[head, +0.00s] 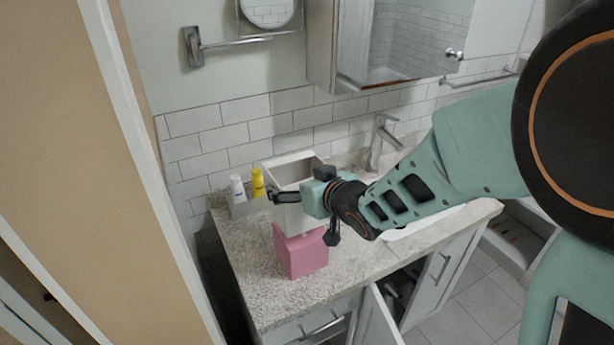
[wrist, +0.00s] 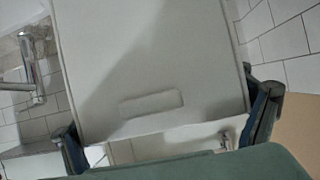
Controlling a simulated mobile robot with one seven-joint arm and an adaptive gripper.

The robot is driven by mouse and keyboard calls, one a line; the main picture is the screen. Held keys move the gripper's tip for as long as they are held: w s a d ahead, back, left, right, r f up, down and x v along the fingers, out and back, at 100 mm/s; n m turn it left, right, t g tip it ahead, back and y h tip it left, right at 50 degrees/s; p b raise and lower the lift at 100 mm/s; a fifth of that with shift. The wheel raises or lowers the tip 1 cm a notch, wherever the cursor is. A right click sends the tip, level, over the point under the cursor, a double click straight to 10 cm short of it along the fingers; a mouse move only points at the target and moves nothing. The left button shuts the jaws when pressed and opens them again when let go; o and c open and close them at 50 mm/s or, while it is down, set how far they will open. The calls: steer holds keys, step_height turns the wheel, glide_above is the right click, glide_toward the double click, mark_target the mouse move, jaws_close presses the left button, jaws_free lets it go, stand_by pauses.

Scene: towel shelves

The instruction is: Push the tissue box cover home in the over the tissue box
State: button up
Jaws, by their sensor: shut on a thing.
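A white tissue box cover (head: 290,217) is held in my gripper (head: 302,186) over the counter, with an open, darker inside showing at its top in the head view. In the wrist view, a flat face of the cover (wrist: 150,60) with a rounded slot fills the middle, with a finger on either side. The pink tissue box (head: 303,254) stands on the counter, directly under and slightly in front of the cover in the head view. The cover's lower edge overlaps the box's top in the picture. I cannot tell whether they touch.
A white bottle (head: 237,189) and a yellow bottle (head: 258,184) stand by the tiled wall, left of the cover. The faucet (head: 378,143) rises behind at the right. The speckled counter (head: 250,275) is clear left of the box. A cabinet door (head: 380,322) below stands open.

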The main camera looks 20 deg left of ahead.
steer(key=b, duration=0.6)
glide_above(301, 236)
steer(key=w+a, duration=0.1)
steer(key=w, duration=0.1)
steer(key=shift+f, duration=2.9)
steer(key=shift+f, duration=0.1)
steer(key=shift+f+b, duration=0.35)
steer(key=shift+b, duration=0.25)
steer(key=shift+f+b, duration=5.3)
steer(key=shift+f, duration=0.3)
